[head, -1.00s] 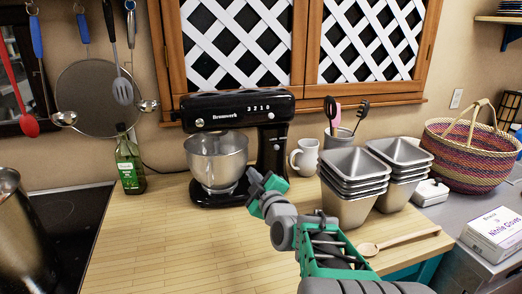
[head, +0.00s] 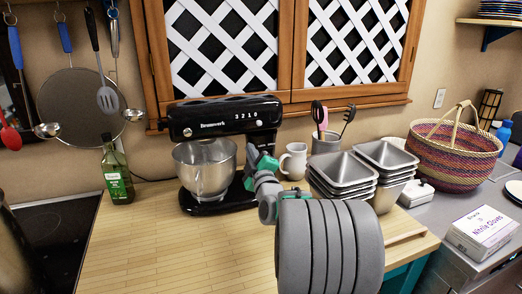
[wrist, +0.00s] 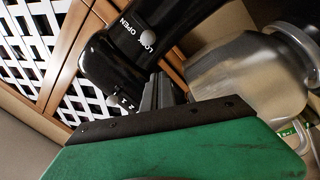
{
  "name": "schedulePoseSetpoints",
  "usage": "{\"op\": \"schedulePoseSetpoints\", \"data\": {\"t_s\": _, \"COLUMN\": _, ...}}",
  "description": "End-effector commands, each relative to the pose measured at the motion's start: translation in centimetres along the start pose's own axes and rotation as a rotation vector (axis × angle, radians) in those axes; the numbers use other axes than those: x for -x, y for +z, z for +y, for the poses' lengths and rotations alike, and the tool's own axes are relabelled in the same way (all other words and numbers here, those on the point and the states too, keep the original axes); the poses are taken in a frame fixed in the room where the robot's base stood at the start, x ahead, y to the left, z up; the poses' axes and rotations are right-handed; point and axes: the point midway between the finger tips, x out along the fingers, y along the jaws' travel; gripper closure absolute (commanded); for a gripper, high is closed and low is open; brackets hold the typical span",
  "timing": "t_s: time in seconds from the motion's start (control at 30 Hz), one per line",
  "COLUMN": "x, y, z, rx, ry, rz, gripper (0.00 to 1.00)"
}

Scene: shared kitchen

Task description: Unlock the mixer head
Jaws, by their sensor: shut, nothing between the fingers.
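The black stand mixer (head: 222,115) stands on the wooden counter with its head level above the steel bowl (head: 205,168). In the wrist view, a small round grey lock knob (wrist: 147,37) sits on the mixer's side by the words LOCK and OPEN. A second grey knob (wrist: 112,99) is on the head near the speed digits. My gripper (head: 252,158) is at the right of the mixer, in front of its column, and hides part of it. In the wrist view, my gripper's fingers (wrist: 160,93) are shut and empty, pointing at the mixer. I cannot tell whether they touch it.
An oil bottle (head: 116,175) stands left of the mixer. A white mug (head: 293,161) and stacked metal tins (head: 343,168) stand right of it, near my arm. A woven basket (head: 450,160) and a glove box (head: 482,232) are farther right. The front left counter (head: 135,240) is clear.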

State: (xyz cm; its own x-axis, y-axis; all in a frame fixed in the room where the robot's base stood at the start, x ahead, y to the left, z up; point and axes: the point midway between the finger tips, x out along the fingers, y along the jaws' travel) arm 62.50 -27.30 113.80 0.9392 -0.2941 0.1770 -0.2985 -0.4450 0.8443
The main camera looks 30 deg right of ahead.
Motion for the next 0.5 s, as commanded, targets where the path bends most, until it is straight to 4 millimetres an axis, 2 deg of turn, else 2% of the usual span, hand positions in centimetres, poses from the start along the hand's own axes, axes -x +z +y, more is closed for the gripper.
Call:
{"op": "schedulePoseSetpoints", "data": {"t_s": 0.03, "x": -1.2, "y": -0.2, "z": 0.2, "rx": 0.000, "ry": -0.002, "rz": 0.001, "gripper": 1.00}}
{"op": "schedulePoseSetpoints", "data": {"t_s": 0.07, "x": -1.5, "y": 0.1, "z": 0.1, "rx": 0.000, "ry": -0.002, "rz": -0.001, "gripper": 1.00}}
{"op": "schedulePoseSetpoints", "data": {"t_s": 0.1, "x": -1.0, "y": 1.4, "z": -0.2, "rx": 0.000, "ry": -0.003, "rz": -0.008, "gripper": 1.00}}
{"op": "schedulePoseSetpoints", "data": {"t_s": 0.23, "x": -0.1, "y": 3.2, "z": 0.0, "rx": -0.001, "ry": 0.000, "rz": -0.005, "gripper": 1.00}}
{"op": "schedulePoseSetpoints", "data": {"t_s": 0.5, "x": 0.2, "y": 3.8, "z": 0.0, "rx": 0.001, "ry": 0.001, "rz": 0.000, "gripper": 1.00}}
